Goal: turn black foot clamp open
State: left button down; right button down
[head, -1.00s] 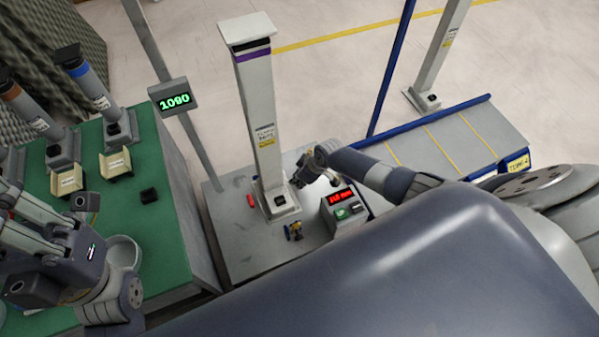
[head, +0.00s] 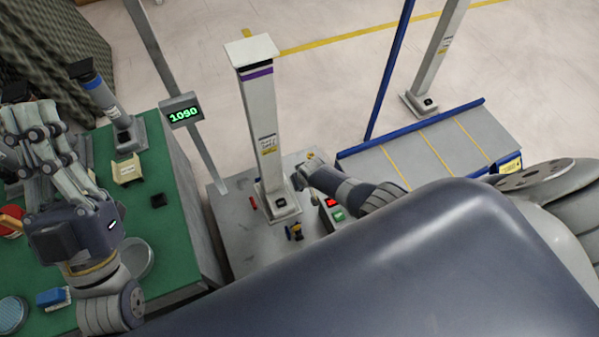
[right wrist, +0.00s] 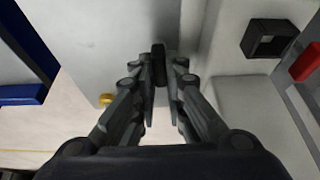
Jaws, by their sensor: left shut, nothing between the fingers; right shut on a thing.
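The white column (head: 262,130) with a purple band stands upright on a pale foot on the grey platform. In the right wrist view, a small black upright lever (right wrist: 158,62), which appears to be the foot clamp, is between the fingertips of my right gripper (right wrist: 160,88), which is shut on it. How far the lever is turned I cannot tell. A black square piece (right wrist: 268,38) sits to its right on the pale foot. In the head view my right gripper (head: 299,180) is small and partly hidden beside the column's foot. My left gripper (head: 32,125) is shut and empty over the green table.
The green table (head: 175,235) at left holds another column, a small black block (head: 158,200) and a round dish. A red-and-green control box (head: 333,212) is close to my right wrist. A blue-edged platform (head: 420,150) lies at right; open floor is behind.

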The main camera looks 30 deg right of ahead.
pick_arm(q)
jog(key=shift+w+f+g, duration=0.5)
jog(key=shift+w, duration=0.05)
pick_arm(e)
jog(key=c, duration=1.6)
grip_release()
jog(key=shift+c, duration=0.2)
jog(key=shift+r, duration=0.1)
jog(key=v, duration=1.1)
jog(key=shift+s+r, duration=0.2)
jog(key=shift+r, duration=0.15)
pick_arm(q)
jog(key=shift+y, duration=0.3)
pick_arm(e)
jog(key=shift+a, duration=0.1)
